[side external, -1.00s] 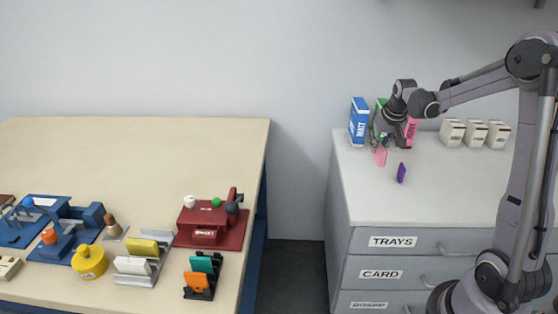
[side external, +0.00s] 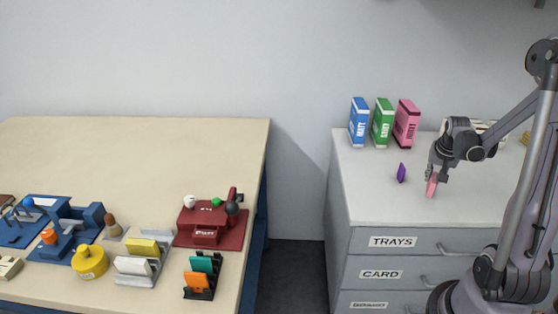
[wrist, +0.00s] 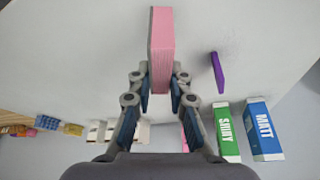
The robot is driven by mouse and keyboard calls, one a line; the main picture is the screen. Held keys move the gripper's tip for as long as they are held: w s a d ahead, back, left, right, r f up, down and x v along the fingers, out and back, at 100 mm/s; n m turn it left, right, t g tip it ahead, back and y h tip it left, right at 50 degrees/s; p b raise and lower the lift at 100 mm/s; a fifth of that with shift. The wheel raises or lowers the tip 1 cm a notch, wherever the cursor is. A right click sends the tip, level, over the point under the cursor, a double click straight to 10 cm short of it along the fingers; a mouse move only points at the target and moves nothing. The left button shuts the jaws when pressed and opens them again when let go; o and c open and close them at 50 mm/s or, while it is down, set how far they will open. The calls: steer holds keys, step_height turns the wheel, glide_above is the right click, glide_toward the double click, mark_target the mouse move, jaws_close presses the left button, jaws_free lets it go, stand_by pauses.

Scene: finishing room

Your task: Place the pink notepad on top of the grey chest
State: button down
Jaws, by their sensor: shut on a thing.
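My gripper (side external: 436,174) is shut on the pink notepad (side external: 432,186), which hangs upright below the fingers. In the side view the notepad is at the top surface of the grey chest (side external: 385,206), near its front; I cannot tell whether it touches. In the wrist view the notepad (wrist: 160,40) extends ahead from between the two fingers (wrist: 160,90). The chest has drawers labelled TRAYS and CARD, with a lower label too small to read surely.
A purple pad (side external: 401,172) stands on the chest left of my gripper. Blue (side external: 358,124), green (side external: 382,124) and pink (side external: 405,124) boxes stand at the back. White boxes are partly hidden behind my arm. A bench (side external: 130,150) with coloured tools stands at left.

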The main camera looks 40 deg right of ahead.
steer(key=shift+f, duration=1.85)
steer(key=shift+f, duration=0.1)
steer(key=c, duration=1.3)
jaws_free()
steer(key=shift+o, duration=0.2)
